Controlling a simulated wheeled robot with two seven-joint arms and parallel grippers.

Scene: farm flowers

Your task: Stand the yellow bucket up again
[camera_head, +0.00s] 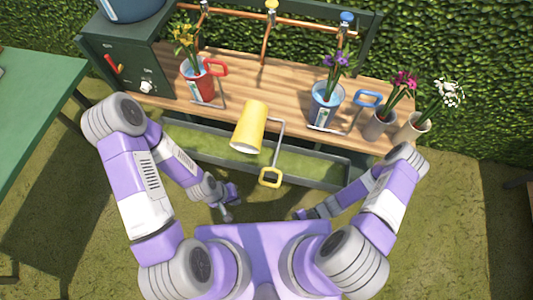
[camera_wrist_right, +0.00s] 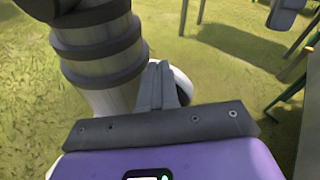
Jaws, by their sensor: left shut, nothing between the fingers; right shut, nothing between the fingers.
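The yellow bucket (camera_head: 251,122) lies tipped on its side at the front of the wooden bench (camera_head: 270,82) in the head view. Its mouth faces the front edge, toward me. Its thin metal handle bar ends in a yellow grip (camera_head: 270,177) that hangs out past the bench edge, over the trough. My left gripper (camera_head: 229,212) is shut and empty, low in front of the bench, apart from the bucket. My right gripper (camera_head: 299,214) is also shut and empty, low to the right. Its closed fingers show in the right wrist view (camera_wrist_right: 160,85).
A red bucket (camera_head: 200,83) with yellow flowers stands left of the yellow bucket. A blue bucket (camera_head: 325,105) with purple flowers stands right. Two flower pots (camera_head: 380,124) are at the right end. A trough (camera_head: 310,166) runs along the front. A green table (camera_head: 35,105) is at left.

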